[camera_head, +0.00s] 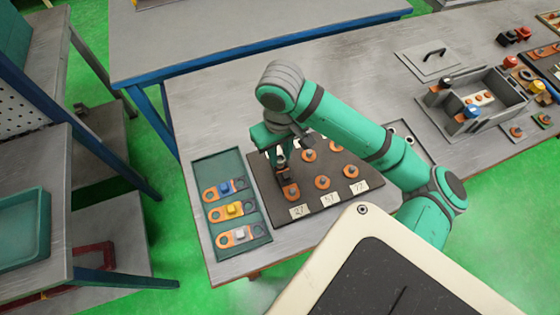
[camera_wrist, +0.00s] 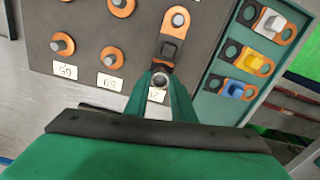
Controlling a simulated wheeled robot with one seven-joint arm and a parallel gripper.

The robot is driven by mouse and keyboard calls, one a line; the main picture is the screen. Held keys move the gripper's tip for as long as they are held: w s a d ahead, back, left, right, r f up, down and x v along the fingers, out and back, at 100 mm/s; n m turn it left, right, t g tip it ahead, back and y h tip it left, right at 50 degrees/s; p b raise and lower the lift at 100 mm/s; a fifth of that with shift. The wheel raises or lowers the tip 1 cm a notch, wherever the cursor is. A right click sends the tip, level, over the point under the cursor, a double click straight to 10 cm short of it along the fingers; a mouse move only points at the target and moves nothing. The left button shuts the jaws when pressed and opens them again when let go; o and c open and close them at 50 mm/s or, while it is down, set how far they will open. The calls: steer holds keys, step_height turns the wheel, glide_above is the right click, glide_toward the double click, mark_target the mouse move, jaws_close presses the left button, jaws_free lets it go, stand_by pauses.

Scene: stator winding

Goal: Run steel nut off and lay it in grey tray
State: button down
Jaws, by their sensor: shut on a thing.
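My gripper (camera_wrist: 160,76) is shut on a small pale round piece, apparently the steel nut (camera_wrist: 158,83), low over the dark board (camera_wrist: 75,22). In the head view my gripper (camera_head: 278,163) is over the board's left part and hides the nut. Just beyond the fingertips is an orange connector with a black block (camera_wrist: 171,47); a steel stud (camera_wrist: 178,19) rises at its far end. I cannot tell whether the nut is still on a stud. A grey open-topped box (camera_head: 502,88), possibly the grey tray, stands at the right.
A dark green tray (camera_head: 201,163) left of the board holds connectors with blue, yellow and white blocks. Several studs with orange rings (camera_head: 322,182) stand on the board. A flat lid with a handle (camera_head: 434,63) lies behind the grey box. The tabletop (camera_head: 215,100) behind the board is clear.

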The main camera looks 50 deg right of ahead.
steer(key=shift+r, duration=2.65)
steer(key=shift+w+a+f, duration=0.1)
